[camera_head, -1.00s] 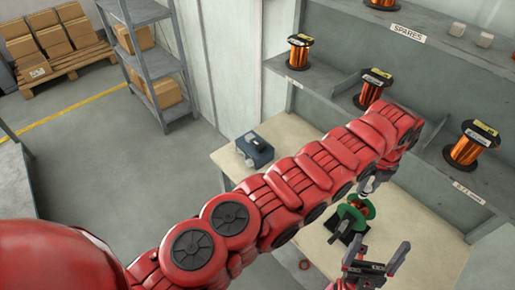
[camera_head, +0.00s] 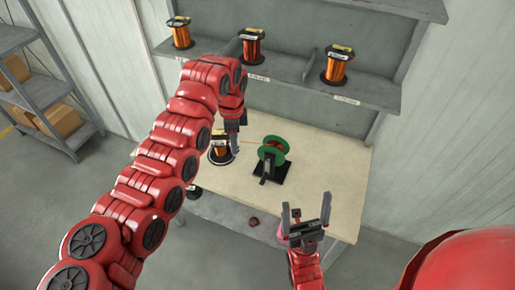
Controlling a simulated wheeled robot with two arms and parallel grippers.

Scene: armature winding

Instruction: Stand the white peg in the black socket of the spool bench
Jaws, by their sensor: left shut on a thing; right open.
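My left gripper (camera_head: 234,132) points down over the bench, beside a copper-wire spool (camera_head: 220,150). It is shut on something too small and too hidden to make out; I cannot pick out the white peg. A thin orange line runs from near this gripper to a green-flanged reel (camera_head: 273,150) on a black stand (camera_head: 268,173). I cannot tell the black socket apart from the dark parts here. My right gripper (camera_head: 306,218) is open and empty, fingers up, near the front edge of the bench (camera_head: 325,180).
Copper spools stand on the grey shelf above the bench, at left (camera_head: 181,34), middle (camera_head: 252,46) and right (camera_head: 338,66). The bench's right part is clear. A grey rack (camera_head: 45,85) with boxes stands at far left.

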